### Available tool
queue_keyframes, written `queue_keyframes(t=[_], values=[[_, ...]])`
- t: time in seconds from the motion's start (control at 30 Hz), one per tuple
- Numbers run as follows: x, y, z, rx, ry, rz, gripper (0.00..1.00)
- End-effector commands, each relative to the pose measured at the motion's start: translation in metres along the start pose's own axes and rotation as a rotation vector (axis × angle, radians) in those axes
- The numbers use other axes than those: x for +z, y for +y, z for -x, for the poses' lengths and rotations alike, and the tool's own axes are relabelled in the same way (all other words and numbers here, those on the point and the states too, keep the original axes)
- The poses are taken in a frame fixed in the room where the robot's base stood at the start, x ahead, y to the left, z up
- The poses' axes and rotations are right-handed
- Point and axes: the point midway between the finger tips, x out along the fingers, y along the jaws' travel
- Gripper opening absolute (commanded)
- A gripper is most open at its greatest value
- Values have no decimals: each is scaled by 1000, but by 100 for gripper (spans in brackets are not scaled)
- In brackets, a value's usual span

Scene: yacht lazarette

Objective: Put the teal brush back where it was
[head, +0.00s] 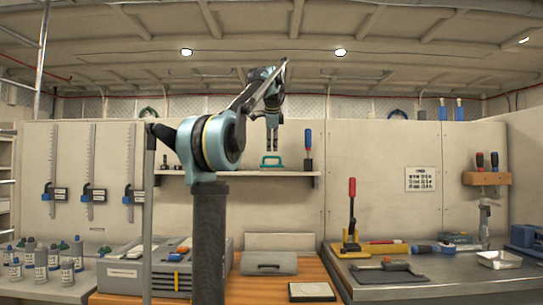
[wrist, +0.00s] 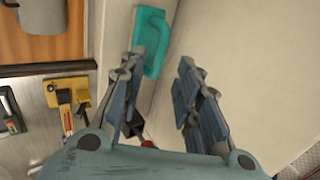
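The teal brush (head: 272,162), with a looped handle on a flat block, is on the wall shelf (head: 230,173) in the head view. My gripper (head: 272,149) hangs pointing down just above it. In the wrist view the brush (wrist: 153,42) is beyond the left fingertip, and part of it is hidden by that finger. My gripper (wrist: 162,62) is open, with a clear gap and nothing between the fingers. I cannot tell whether the left finger touches the brush.
A dark holder with a blue-handled tool (head: 308,143) stands right of the brush on the shelf. Small dark items (head: 165,161) sit at the shelf's left.

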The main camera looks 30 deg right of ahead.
Motion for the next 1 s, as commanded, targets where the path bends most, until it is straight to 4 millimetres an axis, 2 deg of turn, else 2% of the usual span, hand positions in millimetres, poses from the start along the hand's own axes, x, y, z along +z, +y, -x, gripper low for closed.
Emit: queue_keyframes(t=[0.03,0.2,0.4,1.0], values=[[0,0,10,0,0,0,31],[0,0,38,0,1,-1,31],[-1,0,55,0,1,-1,31],[0,0,59,0,1,0,31]])
